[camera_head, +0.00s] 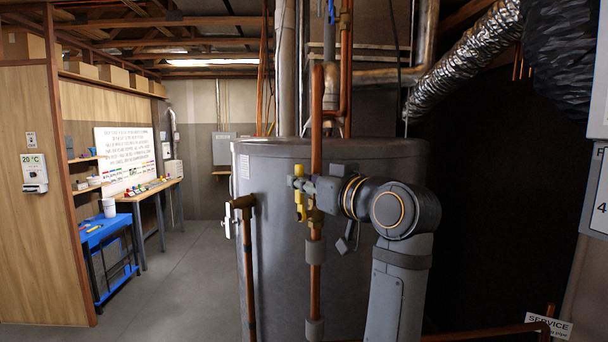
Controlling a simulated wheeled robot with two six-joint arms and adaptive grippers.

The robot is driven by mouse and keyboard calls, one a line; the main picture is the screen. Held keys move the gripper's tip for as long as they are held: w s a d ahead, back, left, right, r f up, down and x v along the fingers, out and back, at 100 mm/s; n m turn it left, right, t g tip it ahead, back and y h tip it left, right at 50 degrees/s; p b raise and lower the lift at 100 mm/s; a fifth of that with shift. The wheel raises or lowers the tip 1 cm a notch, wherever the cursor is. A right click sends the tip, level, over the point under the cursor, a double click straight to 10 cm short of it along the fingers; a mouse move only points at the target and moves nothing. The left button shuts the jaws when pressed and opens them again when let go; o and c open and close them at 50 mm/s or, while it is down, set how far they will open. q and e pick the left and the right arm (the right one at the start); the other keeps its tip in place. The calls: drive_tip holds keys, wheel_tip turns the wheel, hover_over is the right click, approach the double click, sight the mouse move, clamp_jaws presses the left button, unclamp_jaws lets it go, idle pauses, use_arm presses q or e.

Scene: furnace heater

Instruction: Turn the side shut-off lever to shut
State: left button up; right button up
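A yellow lever (300,205) stands upright beside a brass valve (315,216) on the vertical copper pipe in front of the grey tank. My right gripper (298,183) reaches in from the right, and its front end is at the upper part of this lever. It overlaps the lever and the pipe in this view. I cannot tell whether its fingers touch or grip the lever. A second brass valve (242,203) with a pale handle (228,221) is on another copper pipe to the left. My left gripper is not in view.
The large grey tank (275,255) stands right behind the valves. Copper pipes (316,110) rise above it, and a silver flexible duct (465,60) runs at upper right. A blue stand (105,235) and workbench are at far left. The floor (185,285) left of the tank is clear.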

drive_tip(key=shift+w, duration=0.15)
clamp_jaws()
idle(0.4)
